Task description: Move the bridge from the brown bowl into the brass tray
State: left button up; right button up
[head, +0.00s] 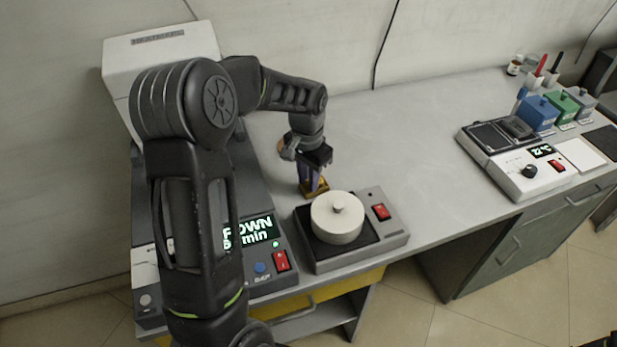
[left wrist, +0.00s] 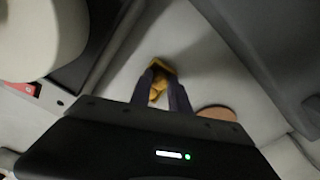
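The brass tray (head: 318,191) is a small yellow tray on the bench, left of the hotplate in the head view. It also shows in the left wrist view (left wrist: 161,66), at the fingertips. My left gripper (head: 311,184) points down with its fingertips at or in the tray; I cannot tell whether they touch it. Its two bluish fingers (left wrist: 161,82) stand apart, with yellow showing between them. The brown bowl (head: 282,147) is mostly hidden behind the gripper; its rim shows right of the fingers in the left wrist view (left wrist: 216,113). I cannot make out the bridge.
A hotplate (head: 366,256) with a round cream lidded pot (head: 336,222) stands close right of the tray. A furnace unit with a lit display (head: 250,232) stands left, partly behind my left arm. The middle of the bench is clear. A scale-like device (head: 520,178) and coloured boxes stand far right.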

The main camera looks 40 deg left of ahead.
pick_arm(q)
jog(key=shift+s+f, duration=0.15)
jog(key=shift+s, duration=0.05)
notch_tip(320, 180, up, 12)
jog(key=shift+w, duration=0.15)
dwell(0.6)
